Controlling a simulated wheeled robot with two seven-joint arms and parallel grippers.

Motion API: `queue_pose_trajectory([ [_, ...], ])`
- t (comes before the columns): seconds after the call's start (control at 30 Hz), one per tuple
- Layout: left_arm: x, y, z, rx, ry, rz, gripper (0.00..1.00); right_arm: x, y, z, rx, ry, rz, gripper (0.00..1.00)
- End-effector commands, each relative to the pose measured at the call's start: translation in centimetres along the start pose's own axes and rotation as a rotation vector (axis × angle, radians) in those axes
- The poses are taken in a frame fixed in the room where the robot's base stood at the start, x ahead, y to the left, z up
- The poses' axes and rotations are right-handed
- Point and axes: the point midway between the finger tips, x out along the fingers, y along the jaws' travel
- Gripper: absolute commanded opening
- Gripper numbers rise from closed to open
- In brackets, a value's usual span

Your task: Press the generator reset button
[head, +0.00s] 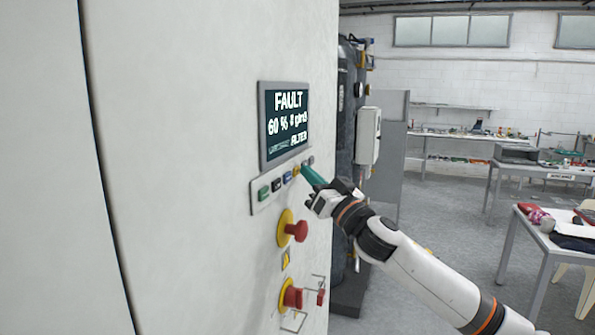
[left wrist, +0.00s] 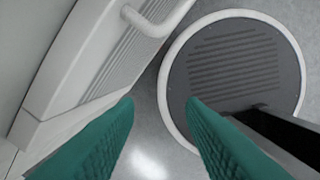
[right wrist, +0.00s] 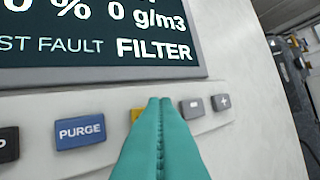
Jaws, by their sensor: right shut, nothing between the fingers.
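The generator's button strip (head: 257,198) runs below a dark display (head: 288,120) that reads FAULT and FILTER. It carries a green button (head: 264,193), a black one (head: 276,185), a blue PURGE button (right wrist: 80,131), a yellow button (right wrist: 136,115) and grey minus and plus buttons (right wrist: 221,102). The yellow button's label is hidden behind my fingers. My right gripper (right wrist: 160,101) is shut and empty, its teal tips over the strip by the yellow button. I cannot tell whether they touch it. My left gripper (left wrist: 160,103) is open and empty, away from the panel.
A grey box (head: 368,135) hangs beyond the cabinet's edge. Tables (head: 540,235) stand far right. A round dark plate (left wrist: 235,70) and white handle (left wrist: 155,22) show below my left gripper.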

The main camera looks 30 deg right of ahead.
Motion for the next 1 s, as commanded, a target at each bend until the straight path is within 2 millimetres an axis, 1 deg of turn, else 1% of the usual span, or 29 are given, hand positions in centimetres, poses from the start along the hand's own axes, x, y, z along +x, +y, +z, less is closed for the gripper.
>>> queue_pose_trajectory([
  [1.0, -0.38, -0.03, 0.04, 0.0, 0.0, 0.0, 0.36, 0.67, 0.39, -0.33, 0.001, -0.001, 0.001, 0.0],
])
